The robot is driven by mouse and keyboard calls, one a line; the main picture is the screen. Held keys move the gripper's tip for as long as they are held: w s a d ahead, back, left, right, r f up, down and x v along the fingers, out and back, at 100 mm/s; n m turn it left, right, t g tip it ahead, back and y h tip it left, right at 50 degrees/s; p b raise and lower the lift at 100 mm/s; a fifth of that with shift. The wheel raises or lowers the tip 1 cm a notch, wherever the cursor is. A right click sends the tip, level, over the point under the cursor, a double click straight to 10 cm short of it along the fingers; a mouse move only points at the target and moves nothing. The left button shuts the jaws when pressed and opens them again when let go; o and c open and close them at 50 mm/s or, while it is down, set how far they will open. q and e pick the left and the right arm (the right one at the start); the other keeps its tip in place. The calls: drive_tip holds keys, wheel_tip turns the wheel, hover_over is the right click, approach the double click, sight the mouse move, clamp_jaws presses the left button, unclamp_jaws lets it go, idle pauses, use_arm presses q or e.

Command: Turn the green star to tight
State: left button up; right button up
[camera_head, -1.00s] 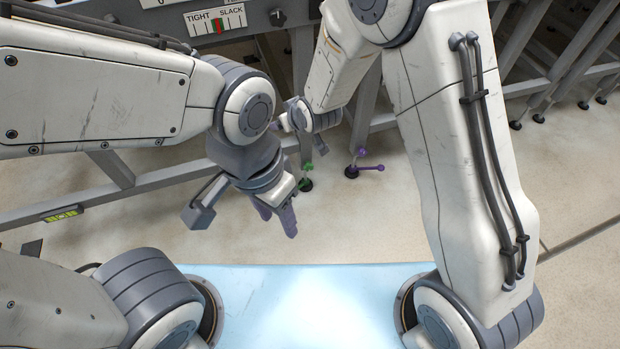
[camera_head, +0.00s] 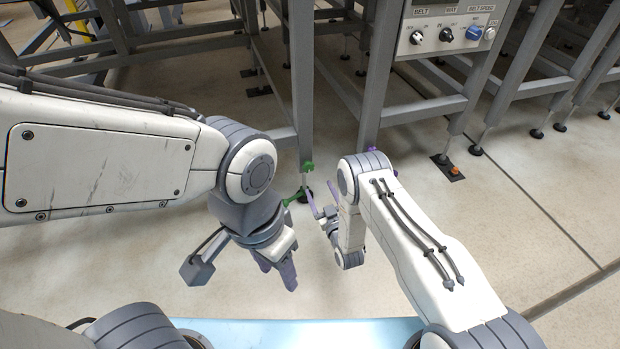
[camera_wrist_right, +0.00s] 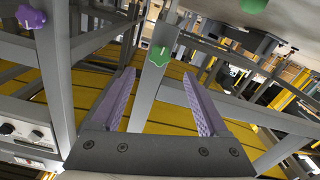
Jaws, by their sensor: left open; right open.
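The green star (camera_head: 307,166) is a small knob on a grey frame leg, in the middle of the head view. In the right wrist view the green star (camera_wrist_right: 158,56) has a pale mark on its face and shows just beyond and between the fingertips. My right gripper (camera_head: 321,211) is open, below and slightly right of the star in the head view. Its two purple fingers (camera_wrist_right: 157,75) are apart, with nothing seen between them. My left gripper (camera_head: 277,272) hangs lower left, fingers pointing down, away from the star.
A purple knob (camera_wrist_right: 31,16) shows at upper left in the right wrist view. A control panel (camera_head: 447,33) with knobs hangs at upper right. Grey frame legs stand close around; the floor (camera_head: 500,250) at right is clear.

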sight(310, 169)
drive_tip(key=b+x, duration=0.5)
drive_tip(key=x, duration=0.3)
drive_tip(key=shift+w+a+f, duration=0.1)
drive_tip(key=shift+w, duration=0.2)
drive_tip(key=shift+w+a, duration=0.15)
drive_tip(key=shift+w, duration=0.35)
clamp_jaws()
